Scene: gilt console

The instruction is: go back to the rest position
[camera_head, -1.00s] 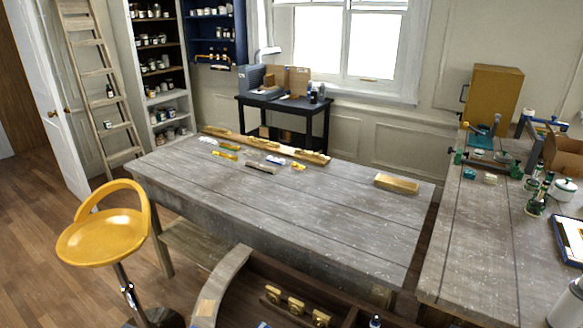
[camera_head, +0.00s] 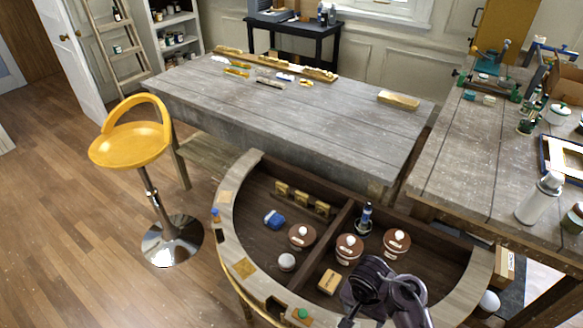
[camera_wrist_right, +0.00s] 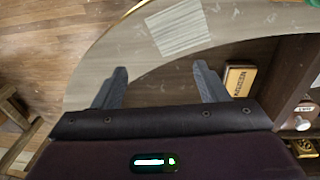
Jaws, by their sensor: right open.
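My right gripper (camera_head: 372,290) shows at the bottom of the head view, over the front part of the curved console (camera_head: 246,200). In the right wrist view its two grey fingers (camera_wrist_right: 160,76) stand wide apart with nothing between them. The console's pale rim (camera_wrist_right: 135,50) lies beyond and below the fingers. A small labelled box (camera_wrist_right: 238,78) is to the right of the right finger, inside the console; it also shows in the head view (camera_head: 329,281). My left gripper is not in view.
The console holds brown-lidded jars (camera_head: 349,248), a blue item (camera_head: 274,219) and gold blocks (camera_head: 302,199). A grey plank table (camera_head: 290,110) stands behind, a cluttered workbench (camera_head: 480,150) at right. A yellow stool (camera_head: 130,146) stands left; the wooden floor (camera_head: 70,220) beyond it is clear.

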